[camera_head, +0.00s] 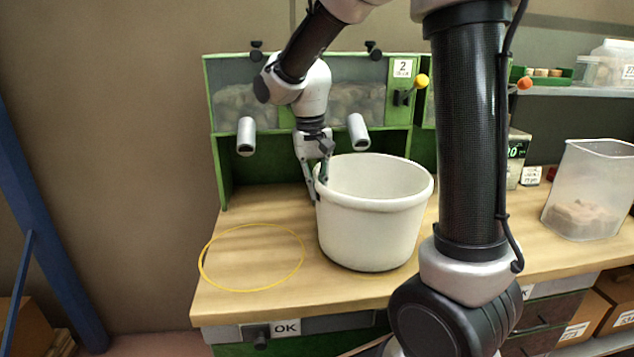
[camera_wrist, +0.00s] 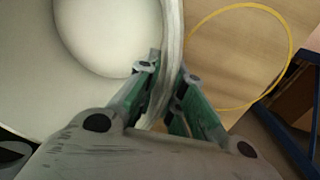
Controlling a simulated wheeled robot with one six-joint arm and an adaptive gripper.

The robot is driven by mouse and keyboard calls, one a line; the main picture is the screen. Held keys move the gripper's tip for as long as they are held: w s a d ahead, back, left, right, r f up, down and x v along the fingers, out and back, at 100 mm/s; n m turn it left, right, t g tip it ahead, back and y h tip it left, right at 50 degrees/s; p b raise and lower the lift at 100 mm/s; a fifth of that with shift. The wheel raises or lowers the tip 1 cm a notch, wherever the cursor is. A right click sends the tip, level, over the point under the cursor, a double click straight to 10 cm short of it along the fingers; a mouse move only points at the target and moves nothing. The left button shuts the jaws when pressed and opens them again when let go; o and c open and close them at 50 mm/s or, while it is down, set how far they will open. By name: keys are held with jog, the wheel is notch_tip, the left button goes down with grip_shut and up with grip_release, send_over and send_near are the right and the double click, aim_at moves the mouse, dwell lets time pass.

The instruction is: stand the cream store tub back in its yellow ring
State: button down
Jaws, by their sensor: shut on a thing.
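The cream store tub (camera_head: 368,228) is upright at the bench, to the right of the yellow ring (camera_head: 205,268). My gripper (camera_head: 316,192) is shut on the tub's left rim, with one finger on each side of the wall. In the wrist view the tub's rim (camera_wrist: 172,40) runs between the fingers of my gripper (camera_wrist: 168,80). The tub looks empty inside. The yellow ring also shows in the wrist view (camera_wrist: 289,50), with bare wood inside it. I cannot tell whether the tub's base touches the bench.
The wooden bench (camera_head: 330,290) has its front edge close below the ring and tub. A green dispenser frame (camera_head: 215,160) with two grey spouts (camera_head: 246,137) stands behind. A clear bin (camera_head: 590,185) with some contents stands at the right. A blue post (camera_head: 40,220) rises left of the bench.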

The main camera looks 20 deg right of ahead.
jog(key=shift+f, duration=0.25)
jog(key=c, duration=1.5)
grip_release()
jog(key=shift+c, duration=0.2)
jog(key=r, duration=0.7)
jog(key=shift+a, duration=0.25)
jog(key=s+d+n+t, duration=0.1)
jog(key=s+d, duration=0.3)
jog(key=s, duration=0.6)
jog(key=s+d+r+n+t+y, duration=0.1)
jog(key=s+d+n+t, duration=0.1)
jog(key=s, duration=0.8)
jog(key=shift+s+d+t, duration=0.3)
jog(key=shift+d+t, duration=0.6)
jog(key=shift+d, duration=0.35)
jog(key=shift+r, duration=0.1)
